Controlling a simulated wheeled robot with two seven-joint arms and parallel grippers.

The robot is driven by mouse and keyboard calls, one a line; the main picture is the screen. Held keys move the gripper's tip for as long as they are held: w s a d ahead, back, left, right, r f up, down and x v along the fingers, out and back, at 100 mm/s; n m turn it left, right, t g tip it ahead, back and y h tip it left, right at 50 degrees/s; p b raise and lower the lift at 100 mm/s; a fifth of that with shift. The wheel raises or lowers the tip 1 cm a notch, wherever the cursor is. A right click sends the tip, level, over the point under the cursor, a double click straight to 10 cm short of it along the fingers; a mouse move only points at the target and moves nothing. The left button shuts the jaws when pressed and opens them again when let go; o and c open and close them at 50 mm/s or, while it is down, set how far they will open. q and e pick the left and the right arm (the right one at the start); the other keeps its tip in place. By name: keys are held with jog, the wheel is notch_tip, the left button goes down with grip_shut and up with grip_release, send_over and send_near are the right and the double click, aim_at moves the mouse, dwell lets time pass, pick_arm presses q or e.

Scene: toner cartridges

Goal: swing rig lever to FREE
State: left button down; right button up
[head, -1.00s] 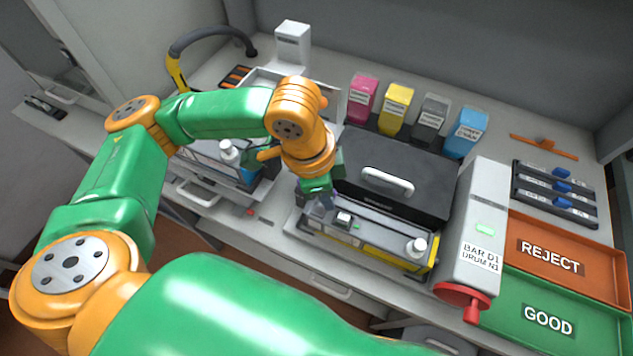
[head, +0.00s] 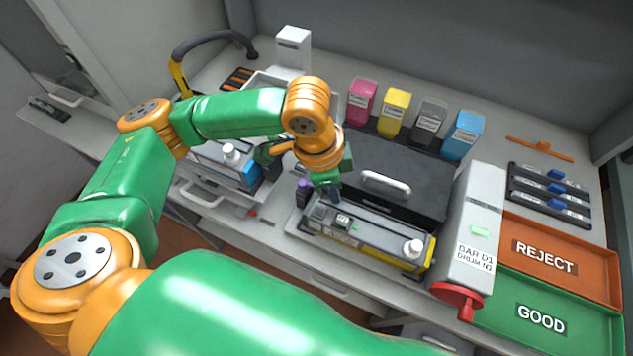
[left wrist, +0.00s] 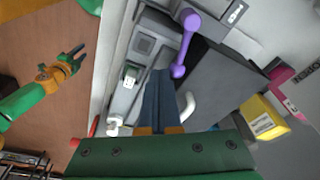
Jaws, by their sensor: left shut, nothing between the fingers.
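The rig (head: 375,246) is a long grey unit with yellow edging in front of the black box. A purple lever shows at its left end in the head view (head: 303,186), partly hidden beside my gripper. In the left wrist view the purple lever (left wrist: 188,42) has a round knob at each end. My left gripper (head: 335,200) is shut and empty, just right of the lever. Its fingers (left wrist: 160,92) are together near the lever's lower knob; contact is unclear. My right gripper (left wrist: 73,52) is small in the left wrist view, away from the rig over the floor.
A black box (head: 395,165) with a light handle stands behind the rig. A grey device with a red crank (head: 460,297) is to its right, then the REJECT (head: 590,284) and GOOD (head: 590,340) trays. Coloured cartridges (head: 396,112) stand behind. A loaded unit (head: 205,178) stands left.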

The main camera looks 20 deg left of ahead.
pick_arm(q)
jog(key=shift+w, duration=0.15)
jog(key=shift+w+p, duration=0.3)
jog(key=shift+p, duration=0.1)
jog(key=shift+w, duration=0.3)
jog(key=shift+w+r+p, duration=0.1)
jog(key=shift+w+p, duration=0.05)
jog(key=shift+p, duration=0.15)
jog(key=shift+w+a, duration=0.1)
jog(key=shift+w, duration=0.15)
